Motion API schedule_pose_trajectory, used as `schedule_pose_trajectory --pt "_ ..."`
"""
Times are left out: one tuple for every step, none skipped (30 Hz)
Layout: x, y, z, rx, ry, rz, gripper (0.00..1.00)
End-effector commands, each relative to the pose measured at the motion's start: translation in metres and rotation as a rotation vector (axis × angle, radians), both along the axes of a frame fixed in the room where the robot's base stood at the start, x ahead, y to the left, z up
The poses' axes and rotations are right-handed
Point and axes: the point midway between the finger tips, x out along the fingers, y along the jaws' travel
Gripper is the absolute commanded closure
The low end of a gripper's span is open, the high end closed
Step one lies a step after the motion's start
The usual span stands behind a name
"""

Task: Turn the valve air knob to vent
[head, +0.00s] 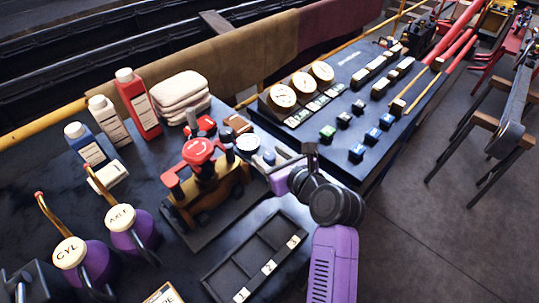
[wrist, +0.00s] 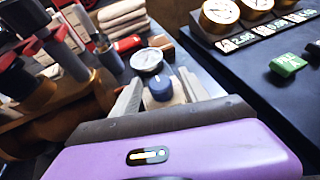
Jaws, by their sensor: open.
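A small round blue knob (wrist: 160,86) shows between the fingertips in the wrist view, on a pale tan block. It also shows in the head view (head: 269,158), beside a round white-faced dial (head: 247,143). No air or vent marking is readable, so I cannot tell its setting. My gripper (wrist: 160,94) is open, with one grey finger on each side of the knob. I cannot tell whether either finger touches it. In the head view my gripper (head: 276,168) is by the right end of the red and brown model engine (head: 205,180).
The engine stands close to my gripper's left. Behind are folded cloths (head: 180,95) and several bottles (head: 138,103). A dark console (head: 340,110) with gauges and coloured buttons lies to the right. A numbered tray (head: 232,275) is in front.

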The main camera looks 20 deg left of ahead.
Motion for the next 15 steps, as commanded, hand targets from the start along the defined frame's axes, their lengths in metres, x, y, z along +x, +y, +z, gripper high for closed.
schedule_pose_trajectory --pt "0.0019 0.0029 -0.0006 0.001 -0.001 0.0 0.48" --pt "0.0026 0.0038 -0.0012 0.001 -0.001 0.0 0.48" --pt "0.0033 0.0047 -0.0018 0.001 -0.001 0.0 0.48" --pt "0.0036 0.0051 -0.0023 0.001 -0.001 -0.001 0.48" --pt "0.0038 0.0053 -0.0025 0.001 -0.001 -0.001 0.48" --pt "0.0039 0.0054 -0.0025 0.001 -0.001 -0.001 0.48" --pt "0.0039 0.0054 -0.0025 0.001 -0.001 -0.001 0.48" --pt "0.0038 0.0053 -0.0025 0.0 -0.002 -0.001 0.48" --pt "0.0039 0.0052 -0.0025 0.0 -0.002 -0.001 0.48" --pt "0.0038 0.0052 -0.0025 0.0 -0.002 -0.001 0.48" --pt "0.0039 0.0052 -0.0025 0.0 -0.002 -0.001 0.48" --pt "0.0037 0.0052 -0.0024 0.0 -0.002 -0.001 0.54" --pt "0.0037 0.0052 -0.0024 0.0 -0.002 -0.001 0.59" --pt "0.0038 0.0051 -0.0024 0.0 -0.002 -0.001 0.65" --pt "0.0038 0.0051 -0.0024 0.0 -0.002 -0.001 0.73"
